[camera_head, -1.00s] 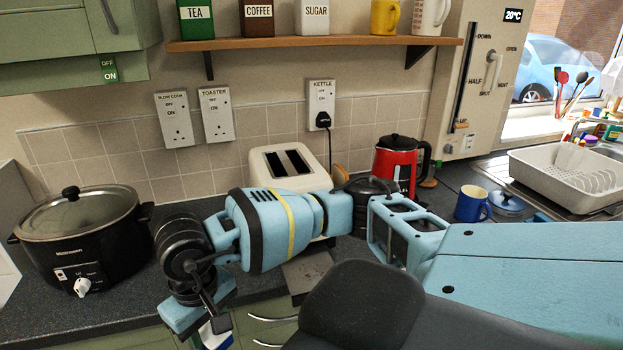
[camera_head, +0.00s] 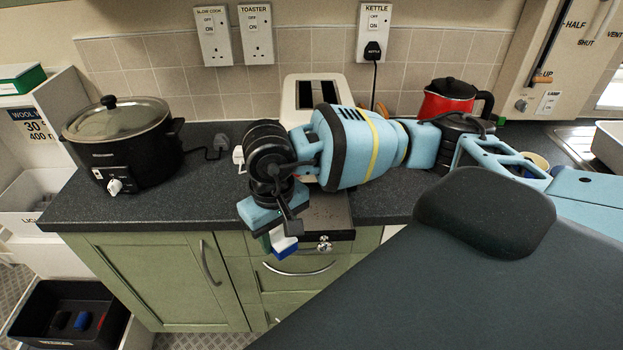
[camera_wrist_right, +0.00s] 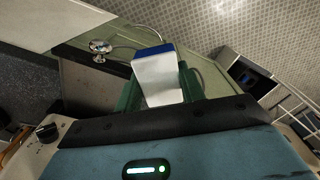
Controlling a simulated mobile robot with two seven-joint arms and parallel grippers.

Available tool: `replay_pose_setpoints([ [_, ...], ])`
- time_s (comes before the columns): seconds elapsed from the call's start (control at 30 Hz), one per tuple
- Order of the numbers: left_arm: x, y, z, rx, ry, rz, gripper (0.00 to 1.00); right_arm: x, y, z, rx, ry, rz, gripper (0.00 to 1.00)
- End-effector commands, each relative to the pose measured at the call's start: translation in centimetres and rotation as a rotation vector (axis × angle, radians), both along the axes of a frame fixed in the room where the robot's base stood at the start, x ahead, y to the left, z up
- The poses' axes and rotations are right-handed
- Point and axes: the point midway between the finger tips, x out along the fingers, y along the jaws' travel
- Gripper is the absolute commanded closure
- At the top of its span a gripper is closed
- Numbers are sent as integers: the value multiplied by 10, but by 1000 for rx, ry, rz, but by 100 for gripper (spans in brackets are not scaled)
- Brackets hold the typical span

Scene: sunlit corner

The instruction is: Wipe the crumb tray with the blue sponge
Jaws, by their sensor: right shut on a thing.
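My right gripper (camera_head: 280,238) is shut on the blue sponge (camera_head: 285,246), a block with a blue layer and a white layer. In the right wrist view, the green fingers (camera_wrist_right: 157,88) hold the sponge (camera_wrist_right: 158,76) between them. The crumb tray (camera_head: 330,212) is a flat dark plate with a round metal knob, sticking out in front of the cream toaster (camera_head: 302,92). It also shows in the right wrist view (camera_wrist_right: 88,88), to the left of the sponge. The sponge looks apart from the tray, beside its knob end near the counter's front edge. My left gripper is not in view.
A black slow cooker (camera_head: 125,150) stands on the counter at left, and a red kettle (camera_head: 448,100) at back right. Green cupboard doors and drawers (camera_head: 160,270) lie below the counter edge. A black crate (camera_head: 65,312) stands low at left.

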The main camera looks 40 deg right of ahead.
Motion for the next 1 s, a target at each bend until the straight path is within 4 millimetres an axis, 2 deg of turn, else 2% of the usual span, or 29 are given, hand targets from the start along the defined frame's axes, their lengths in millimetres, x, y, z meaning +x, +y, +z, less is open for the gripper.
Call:
replay_pose_setpoints([
  [0.13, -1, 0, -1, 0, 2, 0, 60, 2, -2, 0, 0, 0, -26, 86],
  [0.23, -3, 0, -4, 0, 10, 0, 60, 8, -8, 1, -1, 0, -127, 86],
  [0.37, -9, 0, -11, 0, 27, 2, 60, 21, -24, 5, -2, -1, -383, 86],
  [0.5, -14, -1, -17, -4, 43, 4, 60, 37, -46, 12, -2, 1, -721, 86],
  [0.7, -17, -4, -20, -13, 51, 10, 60, 52, -74, 22, -2, 2, -1125, 86],
  [0.83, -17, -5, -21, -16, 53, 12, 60, 57, -85, 26, -1, 4, -1280, 86],
  [1.0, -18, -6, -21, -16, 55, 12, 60, 59, -90, 29, 0, 4, -1352, 86],
])
